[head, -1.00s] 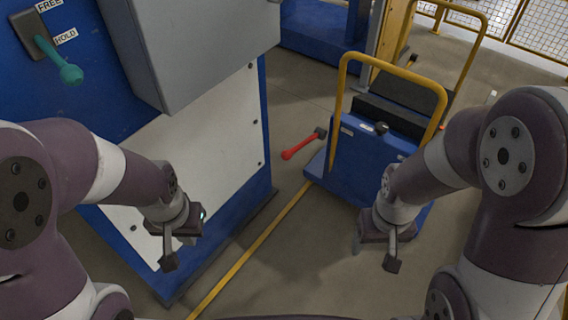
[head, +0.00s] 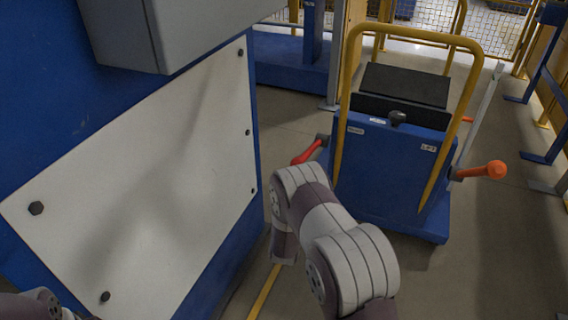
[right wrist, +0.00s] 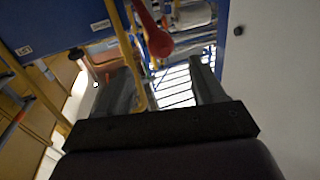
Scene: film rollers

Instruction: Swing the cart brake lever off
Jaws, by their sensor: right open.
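The cart (head: 385,180) is blue with a yellow handle frame. A red lever (head: 306,153) sticks out from its left side, beside a small white label that I cannot read well. An orange-knobbed lever (head: 487,171) sticks out from its right side, near a second label. In the right wrist view the red lever (right wrist: 153,32) hangs beyond the fingers, near the top. My right gripper (right wrist: 161,70) is open and empty, apart from the lever. In the head view my right arm hides that gripper. My left gripper is out of view.
A blue cabinet with a white bolted panel (head: 150,190) stands close on the left, with a grey box (head: 190,30) above. A yellow floor line (head: 264,292) runs between cabinet and cart.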

